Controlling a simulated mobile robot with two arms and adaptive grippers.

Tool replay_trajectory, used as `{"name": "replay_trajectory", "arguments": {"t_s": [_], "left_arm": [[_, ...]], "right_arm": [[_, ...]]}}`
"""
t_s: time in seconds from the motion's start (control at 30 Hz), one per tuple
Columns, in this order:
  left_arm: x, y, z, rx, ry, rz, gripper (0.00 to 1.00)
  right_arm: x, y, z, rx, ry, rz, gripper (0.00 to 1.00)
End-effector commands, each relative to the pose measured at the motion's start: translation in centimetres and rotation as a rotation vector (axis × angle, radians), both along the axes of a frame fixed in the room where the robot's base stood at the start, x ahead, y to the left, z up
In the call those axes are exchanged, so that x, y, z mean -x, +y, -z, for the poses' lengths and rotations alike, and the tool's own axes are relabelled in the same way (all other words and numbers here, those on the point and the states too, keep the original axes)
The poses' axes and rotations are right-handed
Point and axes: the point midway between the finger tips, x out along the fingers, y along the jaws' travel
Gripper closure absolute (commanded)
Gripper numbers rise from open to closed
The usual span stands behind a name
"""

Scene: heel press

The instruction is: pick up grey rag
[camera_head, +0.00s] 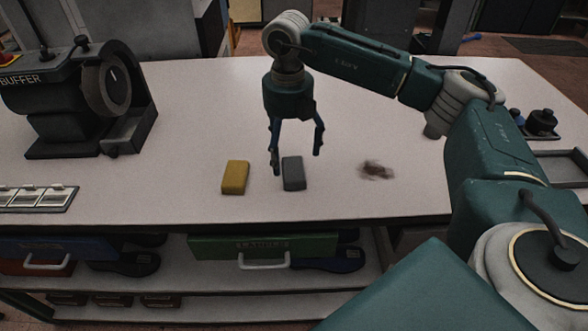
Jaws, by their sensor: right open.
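The grey rag (293,174) is a small folded block lying on the white workbench (190,120), near its front edge. A yellow block of similar size (235,177) lies to its left, apart from it. My right gripper (297,162) points down with its fingers spread, open and empty. In the picture its left fingertip comes down at the rag's left side and its right finger is to the rag's upper right. I cannot tell the exact height of the fingertips over the bench. My left gripper is not in view.
A buffer machine (70,95) stands at the back left. A metal tray (38,198) lies at the left front. A dark reddish stain (376,170) marks the bench right of the rag. Dark knobbed items (541,122) stand at the far right. Shelves with shoes are below.

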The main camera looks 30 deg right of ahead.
Motion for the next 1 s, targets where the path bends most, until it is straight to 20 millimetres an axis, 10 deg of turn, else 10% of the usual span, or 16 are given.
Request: {"name": "replay_trajectory", "arguments": {"t_s": [0.4,0.7,1.0], "left_arm": [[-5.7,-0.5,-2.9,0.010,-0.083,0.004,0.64],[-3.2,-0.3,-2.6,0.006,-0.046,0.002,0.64],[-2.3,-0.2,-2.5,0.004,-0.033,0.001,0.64]], "right_arm": [[0.1,-0.2,4.9,-0.001,0.002,-0.001,0.14],[0.1,-0.1,5.5,-0.001,-0.002,-0.001,0.14],[0.1,-0.1,5.5,-0.001,-0.002,-0.001,0.59]]}}
